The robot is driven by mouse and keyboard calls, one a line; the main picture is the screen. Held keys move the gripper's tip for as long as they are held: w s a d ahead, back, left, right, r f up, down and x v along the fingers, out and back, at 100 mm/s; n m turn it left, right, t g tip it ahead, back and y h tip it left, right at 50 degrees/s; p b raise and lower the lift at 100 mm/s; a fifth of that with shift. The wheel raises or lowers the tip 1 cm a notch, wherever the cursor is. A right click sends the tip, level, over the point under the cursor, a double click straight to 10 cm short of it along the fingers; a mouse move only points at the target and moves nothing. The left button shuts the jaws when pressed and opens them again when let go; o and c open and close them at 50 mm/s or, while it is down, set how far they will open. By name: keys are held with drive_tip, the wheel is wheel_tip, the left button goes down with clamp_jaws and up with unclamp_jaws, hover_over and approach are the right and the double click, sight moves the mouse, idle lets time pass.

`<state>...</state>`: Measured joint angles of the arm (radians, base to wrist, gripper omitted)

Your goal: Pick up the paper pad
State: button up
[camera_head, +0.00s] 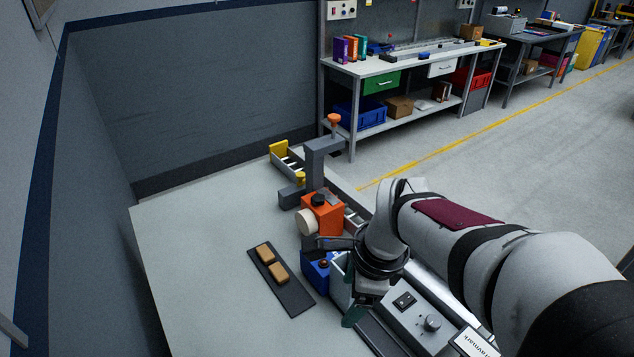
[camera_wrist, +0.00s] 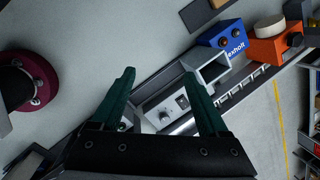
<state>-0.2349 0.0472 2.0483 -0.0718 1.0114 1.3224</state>
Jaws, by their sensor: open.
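I cannot pick out a paper pad for certain in either view. My gripper (camera_wrist: 158,76) shows in the wrist view with its two green fingers spread wide apart and nothing held between them. Beyond the fingers lies a grey control box (camera_wrist: 166,108) with a knob and a dark switch. In the head view the gripper hangs beside this box (camera_head: 418,314), near the bench's right side, and my arm hides part of the bench there.
A dark strip (camera_head: 293,299) bears two tan blocks (camera_head: 278,272). Beside it stand a blue box (camera_head: 317,270), an orange device (camera_head: 327,214) and a grey upright frame (camera_head: 320,154). The bench top (camera_head: 200,260) is clear at left. A loaded workbench (camera_head: 400,66) stands farther back.

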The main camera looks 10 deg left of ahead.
sight(282, 276)
drive_tip(key=w+a+f+m+t+y, duration=0.1)
drive_tip(key=w+a+f+m, duration=0.2)
drive_tip(key=w+a+m, duration=0.25)
drive_tip(key=w+a+f+m, duration=0.4)
drive_tip(key=w+a, duration=0.3)
drive_tip(key=shift+m, duration=0.35)
drive_tip(key=x, duration=1.5)
drive_tip(key=shift+w+a+f, duration=0.2)
drive_tip(key=shift+w+f, duration=0.05)
drive_tip(key=shift+w, duration=0.1)
clamp_jaws()
